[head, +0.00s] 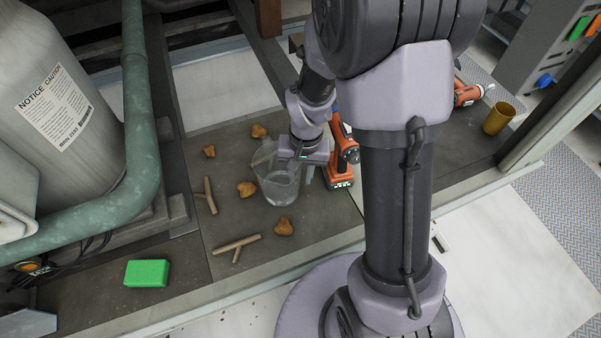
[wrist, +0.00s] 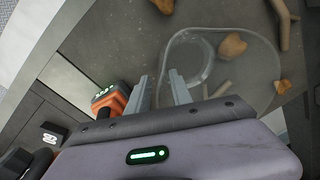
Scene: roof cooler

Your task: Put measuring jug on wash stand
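The clear measuring jug (head: 280,184) stands on the dark deck among brown lumps and sticks. It also shows in the wrist view (wrist: 234,85), where I look down past its rim. My gripper (head: 302,168) is at the jug's right side, close to an orange power tool. In the wrist view my gripper's two fingers (wrist: 160,92) are apart, with a gap between them, and the jug's near edge runs into that gap. Contact with the jug is not clear. I cannot make out a wash stand.
The orange and black power tool (head: 341,160) stands right beside my gripper. Brown lumps (head: 246,189) and sticks (head: 238,243) lie around the jug. A green block (head: 147,273) lies at front left. A yellow cup (head: 498,118) stands at right. A green pipe (head: 141,130) bounds the left.

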